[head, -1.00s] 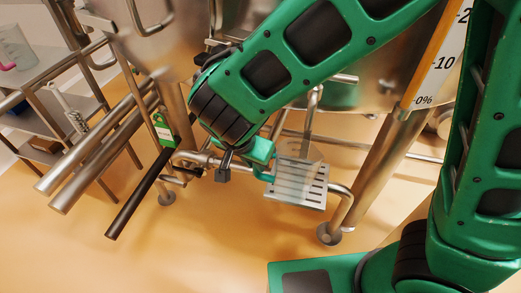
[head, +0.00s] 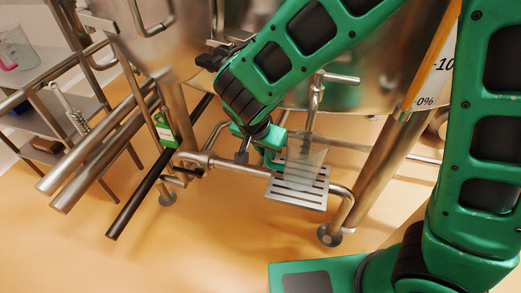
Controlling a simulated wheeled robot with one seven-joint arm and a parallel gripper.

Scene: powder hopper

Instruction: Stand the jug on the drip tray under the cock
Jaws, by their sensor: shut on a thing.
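The clear jug (head: 303,158) shows at the centre, see-through and faint, with a teal handle (head: 271,160). My gripper (head: 268,150) is shut on this handle at the jug's left side; its fingers are partly hidden by my wrist. The slotted metal drip tray (head: 297,194) sits on a pipe bracket. The jug overlaps the tray's far part in the picture; I cannot tell whether its base touches the tray. The cock (head: 316,92), a vertical pipe with a side lever (head: 341,78), shows just above and behind the jug.
The steel hopper (head: 380,60) with a percent scale (head: 432,75) fills the back, on thick legs (head: 370,180). A black-ended bar (head: 135,207) and a green tag (head: 164,130) are at left. A shelf (head: 50,70) holds another jug with a pink handle (head: 18,48).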

